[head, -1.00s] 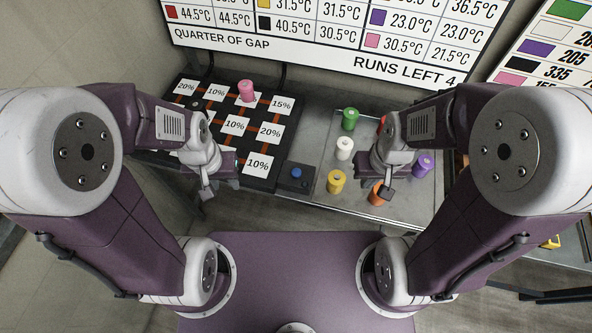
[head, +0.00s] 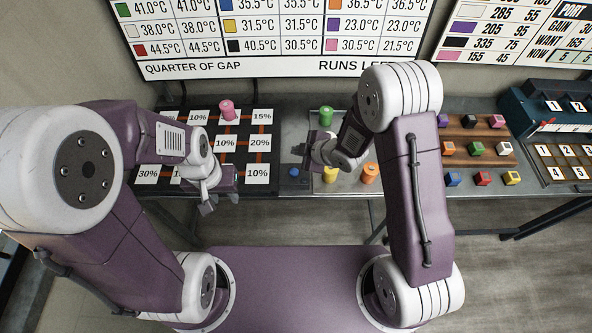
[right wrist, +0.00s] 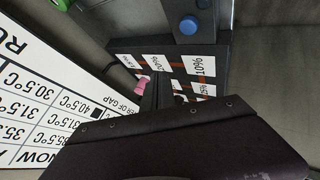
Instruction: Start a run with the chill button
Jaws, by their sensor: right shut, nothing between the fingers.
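The chill button is a blue round button (head: 294,172) on a small dark box at the right end of the black board (head: 203,142). It also shows at the top of the right wrist view (right wrist: 188,25). My right gripper (head: 308,148) is shut and empty, just above and beyond the button in the head view. Its dark fingers (right wrist: 157,88) are together in the right wrist view, apart from the button. My left gripper (head: 207,206) hangs at the board's front edge, left of the button; whether its fingers are apart is unclear.
A pink peg (head: 227,110) stands on the board among percentage cards. A metal tray (head: 345,186) right of the button holds a green (head: 326,116), a yellow and an orange spool. A wall chart (head: 280,35) is behind. Coloured blocks (head: 475,148) sit further right.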

